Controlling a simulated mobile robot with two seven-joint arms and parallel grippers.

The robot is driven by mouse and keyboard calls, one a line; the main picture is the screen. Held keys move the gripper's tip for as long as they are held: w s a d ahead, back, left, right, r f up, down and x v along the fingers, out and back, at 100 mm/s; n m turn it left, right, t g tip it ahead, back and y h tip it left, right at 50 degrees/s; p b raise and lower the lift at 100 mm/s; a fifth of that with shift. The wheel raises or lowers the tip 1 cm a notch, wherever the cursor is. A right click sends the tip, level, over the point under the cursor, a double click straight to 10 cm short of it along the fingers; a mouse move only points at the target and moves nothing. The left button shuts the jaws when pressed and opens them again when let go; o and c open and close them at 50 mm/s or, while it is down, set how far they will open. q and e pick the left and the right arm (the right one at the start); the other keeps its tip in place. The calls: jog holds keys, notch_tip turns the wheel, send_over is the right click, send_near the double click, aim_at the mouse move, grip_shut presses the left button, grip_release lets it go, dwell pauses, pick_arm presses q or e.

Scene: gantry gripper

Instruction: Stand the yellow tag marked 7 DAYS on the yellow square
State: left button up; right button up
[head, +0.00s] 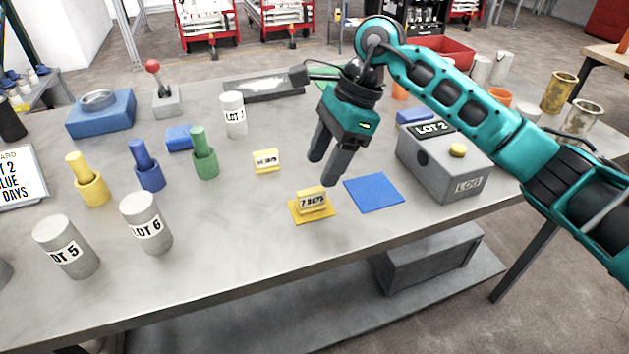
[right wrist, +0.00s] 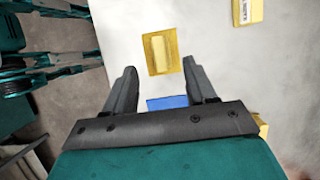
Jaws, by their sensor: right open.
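The yellow tag marked 7 DAYS (head: 312,200) stands upright on the yellow square (head: 298,212) near the table's front edge. The right wrist view shows the tag (right wrist: 158,49) from above, within the yellow square (right wrist: 172,68). My right gripper (head: 328,168) is open and empty, above and a little behind the tag, apart from it. In the right wrist view the tag lies ahead of my open fingertips (right wrist: 160,68), with nothing between them. My left gripper is not in view.
A blue square (head: 374,193) lies to the right, beside a grey LOT 2 box (head: 440,165). Yellow, blue and green holders and LOT cylinders (head: 147,222) stand to the left. The table centre is fairly clear.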

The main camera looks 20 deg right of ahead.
jog(key=v, duration=0.5)
jog(key=shift+d+r, duration=0.1)
jog(key=shift+r, duration=0.05)
